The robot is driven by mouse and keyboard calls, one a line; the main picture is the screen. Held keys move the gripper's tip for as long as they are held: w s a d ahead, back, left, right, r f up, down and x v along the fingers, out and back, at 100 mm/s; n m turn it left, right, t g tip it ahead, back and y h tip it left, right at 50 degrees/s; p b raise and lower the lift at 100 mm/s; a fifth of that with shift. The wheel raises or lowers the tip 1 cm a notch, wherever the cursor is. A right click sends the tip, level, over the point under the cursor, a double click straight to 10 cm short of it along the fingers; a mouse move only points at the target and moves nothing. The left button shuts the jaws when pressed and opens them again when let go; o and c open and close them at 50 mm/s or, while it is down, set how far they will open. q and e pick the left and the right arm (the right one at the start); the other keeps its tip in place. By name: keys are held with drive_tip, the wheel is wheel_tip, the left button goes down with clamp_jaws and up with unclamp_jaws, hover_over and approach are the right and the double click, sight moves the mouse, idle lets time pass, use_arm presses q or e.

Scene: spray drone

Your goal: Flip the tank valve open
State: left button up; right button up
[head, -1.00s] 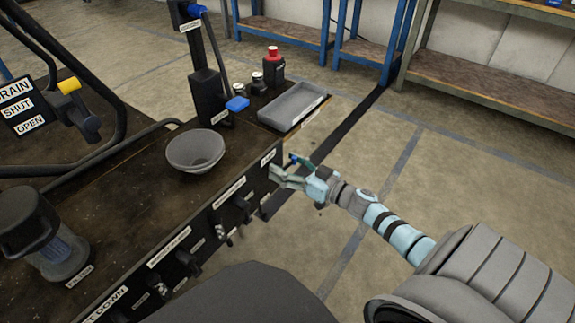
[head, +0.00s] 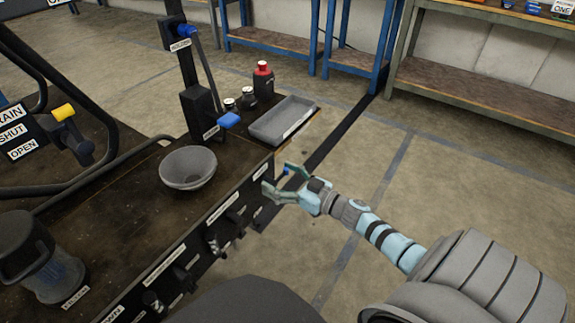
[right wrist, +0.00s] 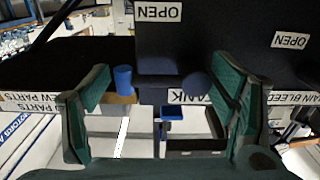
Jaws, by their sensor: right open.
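My right gripper (head: 277,184) is open in the head view, just off the right end of the dark bench's front panel (head: 226,211). It also shows in the right wrist view (right wrist: 168,112), with teal fingers spread to either side. A "TANK" label (right wrist: 188,97) on the panel lies between the fingers, partly covered. A dark blue round part (right wrist: 197,86) and a small blue tab (right wrist: 172,113) are beside that label. A blue cylinder (right wrist: 123,78) stands near the left finger. I cannot tell which of these is the valve handle. No finger visibly grips anything. My left gripper is out of view.
A grey bowl (head: 188,168), a grey tray (head: 283,121) and a blue-tipped lever (head: 229,120) are on the bench. Several dark fittings stick out along the front panel. The floor (head: 460,200) to the right is clear. Blue-framed workbenches (head: 275,38) stand behind.

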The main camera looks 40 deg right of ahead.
drive_tip(key=v, duration=1.1)
drive_tip(key=shift+s+d, duration=0.15)
drive_tip(key=shift+s, duration=0.25)
